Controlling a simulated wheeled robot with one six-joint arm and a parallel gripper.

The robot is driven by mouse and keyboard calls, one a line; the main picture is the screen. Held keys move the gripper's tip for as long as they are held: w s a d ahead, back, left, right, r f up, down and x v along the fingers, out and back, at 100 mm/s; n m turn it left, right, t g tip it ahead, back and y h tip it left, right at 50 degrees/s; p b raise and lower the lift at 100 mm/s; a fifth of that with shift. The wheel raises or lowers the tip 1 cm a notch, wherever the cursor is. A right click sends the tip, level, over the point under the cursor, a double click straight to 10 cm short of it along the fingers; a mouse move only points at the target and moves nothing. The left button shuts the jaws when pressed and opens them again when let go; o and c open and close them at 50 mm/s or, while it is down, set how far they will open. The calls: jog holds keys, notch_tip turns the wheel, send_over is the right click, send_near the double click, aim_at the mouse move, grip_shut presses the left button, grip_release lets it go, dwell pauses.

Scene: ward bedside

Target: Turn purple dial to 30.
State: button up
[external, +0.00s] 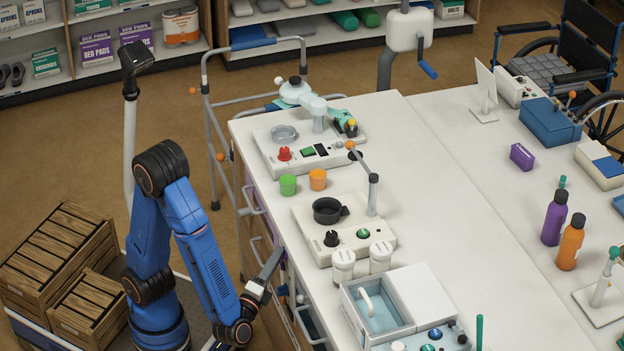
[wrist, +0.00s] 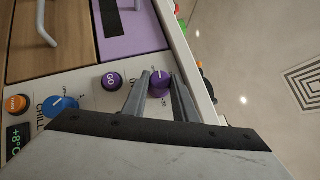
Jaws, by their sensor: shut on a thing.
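The purple dial (wrist: 160,84) with a pale pointer line sits on the white front panel in the wrist view. My gripper (wrist: 159,88) has one finger on each side of the dial and is shut on it. The numbers around the dial are too small or hidden to read, so its setting cannot be told. In the external view my gripper (external: 272,262) is at the front side of the white counter (external: 420,215), below its top. The dial cannot be made out there.
Beside the dial are a purple GO button (wrist: 112,80), a blue dial (wrist: 61,106), an orange button (wrist: 15,103) and a small display (wrist: 14,140). A purple drawer front (wrist: 130,35) and a wooden one (wrist: 70,45) are close. Wooden crates (external: 60,245) stand at left.

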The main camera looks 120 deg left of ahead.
jog(key=shift+f+m+t+y, duration=0.1)
jog(key=shift+m+t+y, duration=0.35)
jog(key=shift+m, duration=0.35)
jog(key=o, duration=1)
jog(key=shift+o, duration=0.2)
